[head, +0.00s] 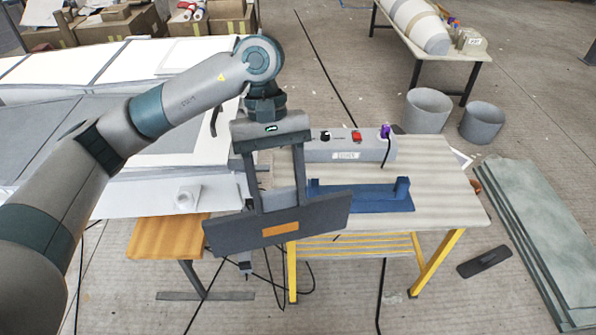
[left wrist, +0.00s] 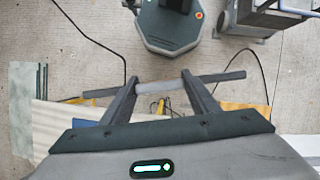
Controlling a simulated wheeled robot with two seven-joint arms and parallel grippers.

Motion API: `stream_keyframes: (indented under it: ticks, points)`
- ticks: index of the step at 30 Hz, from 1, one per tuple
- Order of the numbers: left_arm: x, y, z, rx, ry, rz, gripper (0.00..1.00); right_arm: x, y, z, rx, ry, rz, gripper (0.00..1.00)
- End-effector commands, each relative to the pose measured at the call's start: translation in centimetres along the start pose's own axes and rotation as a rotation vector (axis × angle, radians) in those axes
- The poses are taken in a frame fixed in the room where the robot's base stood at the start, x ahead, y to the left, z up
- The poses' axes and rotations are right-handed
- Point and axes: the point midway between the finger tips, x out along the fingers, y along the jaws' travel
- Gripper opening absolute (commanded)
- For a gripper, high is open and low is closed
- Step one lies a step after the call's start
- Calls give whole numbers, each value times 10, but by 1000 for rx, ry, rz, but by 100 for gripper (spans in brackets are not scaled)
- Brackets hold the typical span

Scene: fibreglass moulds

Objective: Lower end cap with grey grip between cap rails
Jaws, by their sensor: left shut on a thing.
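The end cap (head: 230,235) is a dark grey flat panel with an orange patch on its face. My left gripper (head: 278,203) points down and is shut on the cap's grey grip (left wrist: 178,86), which shows between the fingers in the left wrist view. The cap hangs slightly tilted, its right end higher in the head view. The blue cap rails (head: 360,199), a low fixture with an upright at each end, lie on the table to the right of and beyond the cap. The cap and my gripper hide part of the left end. My right gripper is not in view.
The pale table (head: 440,200) has yellow legs. A grey control box (head: 350,148) with buttons and a cable stands behind the rails. Grey bins (head: 428,108) and stacked sheets (head: 545,240) are on the floor at right.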

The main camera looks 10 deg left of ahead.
Motion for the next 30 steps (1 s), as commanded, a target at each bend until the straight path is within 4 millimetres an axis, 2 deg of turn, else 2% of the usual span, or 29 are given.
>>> stream_keyframes:
  ticks: [6,15,20,30]
  points:
    - [26,-7,-3,236,3,-99,8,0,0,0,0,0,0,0]
    - [49,-24,-12,429,1,-178,8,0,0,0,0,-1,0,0]
    - [55,-43,-25,477,-1,-197,8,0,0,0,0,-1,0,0]
    - [52,-75,-45,442,-3,-180,8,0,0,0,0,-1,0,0]
